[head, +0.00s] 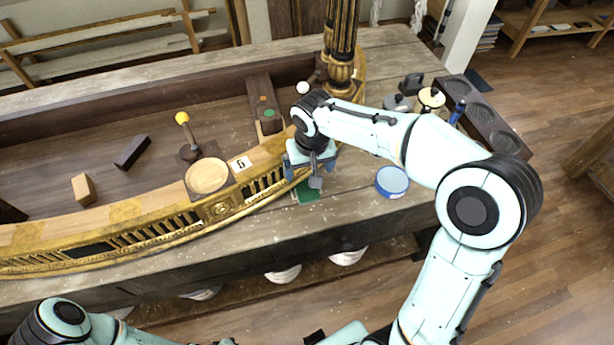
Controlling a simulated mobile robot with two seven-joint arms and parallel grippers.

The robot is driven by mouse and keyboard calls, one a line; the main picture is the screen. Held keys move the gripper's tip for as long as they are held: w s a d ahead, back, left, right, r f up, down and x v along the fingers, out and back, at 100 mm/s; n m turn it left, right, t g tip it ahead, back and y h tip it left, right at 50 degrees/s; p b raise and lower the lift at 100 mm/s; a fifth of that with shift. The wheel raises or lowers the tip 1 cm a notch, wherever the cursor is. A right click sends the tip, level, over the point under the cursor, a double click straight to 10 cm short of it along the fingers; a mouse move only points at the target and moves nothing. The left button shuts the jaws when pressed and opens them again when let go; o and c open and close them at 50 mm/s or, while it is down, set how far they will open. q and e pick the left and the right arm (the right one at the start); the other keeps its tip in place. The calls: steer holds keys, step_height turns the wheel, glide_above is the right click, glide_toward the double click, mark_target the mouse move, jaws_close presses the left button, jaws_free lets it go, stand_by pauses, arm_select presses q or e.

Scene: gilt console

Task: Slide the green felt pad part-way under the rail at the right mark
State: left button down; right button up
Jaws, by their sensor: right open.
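The green felt pad (308,193) lies on the bench top just in front of the right end of the gilt rail (222,208). My right gripper (312,180) is above the pad, pointing down with its fingers apart. It hides part of the pad, so I cannot tell whether the pad's far edge is under the rail or whether a finger touches it. I cannot make out the right mark. My left arm shows at the lower left, but its gripper is out of the picture.
A blue round tin (391,181) stands right of the pad. A gilt column (341,40) rises behind my gripper. A dark tray (484,118) lies at the right. The bench front is clear.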

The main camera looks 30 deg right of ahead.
steer(key=r, duration=0.1)
steer(key=s+r, duration=0.1)
steer(key=shift+r, duration=0.4)
stand_by(0.3)
